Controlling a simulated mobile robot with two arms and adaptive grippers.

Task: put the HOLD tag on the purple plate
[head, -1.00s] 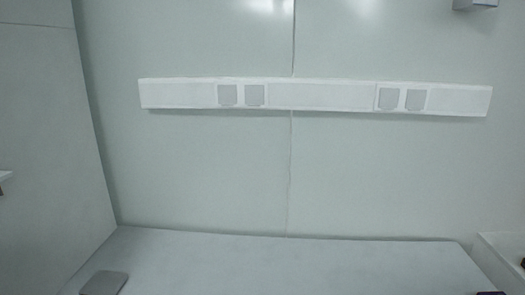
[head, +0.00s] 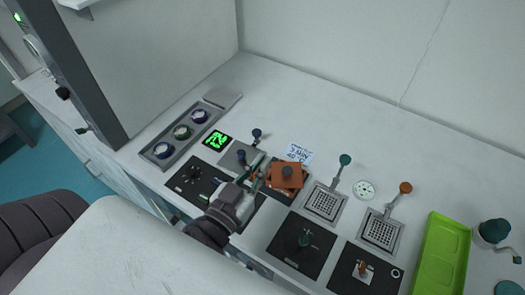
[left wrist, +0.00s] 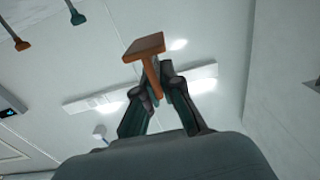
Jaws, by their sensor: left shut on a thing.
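My left gripper (head: 262,176) is over the counter, shut on an orange-brown block with a stem (head: 285,182). In the left wrist view the fingertips (left wrist: 160,90) close around the stem, and the flat block (left wrist: 143,45) sits beyond them. No lettering shows on it, so I cannot tell whether it is the HOLD tag. In the head view the block overlaps the area beside a handwritten note (head: 299,152). I cannot make out a purple plate. My right gripper is not in view.
A grey tray (head: 153,152) with three round dark-topped pieces lies left, near a green display (head: 216,141). Grid-plate devices (head: 325,202) with levers and black knob panels (head: 303,242) crowd the front. A lime-green tray (head: 440,255) is at right. The counter's back is clear.

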